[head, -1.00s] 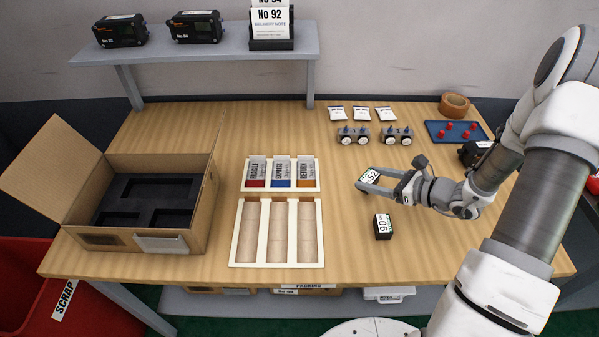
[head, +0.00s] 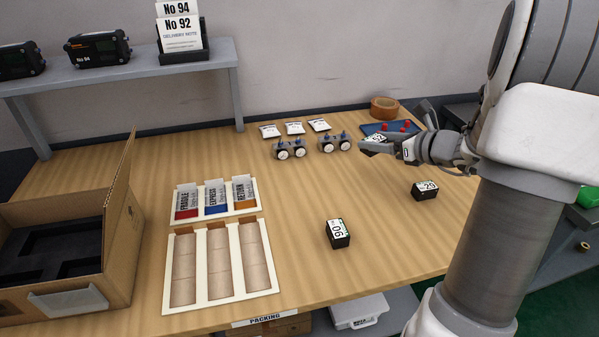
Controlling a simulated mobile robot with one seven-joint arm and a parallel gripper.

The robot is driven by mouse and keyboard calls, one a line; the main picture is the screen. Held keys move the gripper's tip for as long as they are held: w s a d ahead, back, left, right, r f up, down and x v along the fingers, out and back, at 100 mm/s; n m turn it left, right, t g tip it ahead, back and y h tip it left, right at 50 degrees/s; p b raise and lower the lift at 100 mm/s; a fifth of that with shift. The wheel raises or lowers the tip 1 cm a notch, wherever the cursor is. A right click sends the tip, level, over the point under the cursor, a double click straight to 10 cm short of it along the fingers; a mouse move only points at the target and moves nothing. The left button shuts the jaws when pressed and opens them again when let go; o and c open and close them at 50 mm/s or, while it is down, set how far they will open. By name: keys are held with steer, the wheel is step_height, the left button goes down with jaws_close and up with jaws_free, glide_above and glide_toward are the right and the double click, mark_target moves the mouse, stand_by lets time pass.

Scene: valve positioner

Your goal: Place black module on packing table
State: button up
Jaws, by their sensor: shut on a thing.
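My gripper (head: 376,146) is shut on a black module with a white label (head: 374,139). It is held above the right rear part of the wooden packing table (head: 300,190), and the fingers hide much of it. A black module labelled 90 (head: 338,234) stands on the table near the front. Another black module, its label reading about 20 (head: 425,190), sits on the table below my wrist.
Two small wheeled units (head: 313,147) and white packets (head: 295,128) lie at the back, near a blue tray (head: 380,128) and tape roll (head: 384,107). A cream insert (head: 222,262), label holder (head: 215,200) and open carton (head: 120,235) stand left.

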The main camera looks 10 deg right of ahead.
steer(key=b, duration=0.3)
glide_above(333, 172)
step_height(333, 172, down, 7)
steer(key=shift+w+a+r, duration=0.1)
steer(key=shift+a, duration=0.05)
steer(key=shift+f+b, duration=0.75)
steer(key=shift+f, duration=1.2)
steer(key=shift+f, duration=0.25)
steer(key=o, duration=1.5)
steer(key=shift+r, duration=0.1)
steer(key=shift+c, duration=0.2)
steer(key=shift+r, duration=0.1)
steer(key=shift+r, duration=0.15)
steer(key=p+v, duration=0.2)
steer(key=v, duration=1)
steer(key=shift+p, duration=0.4)
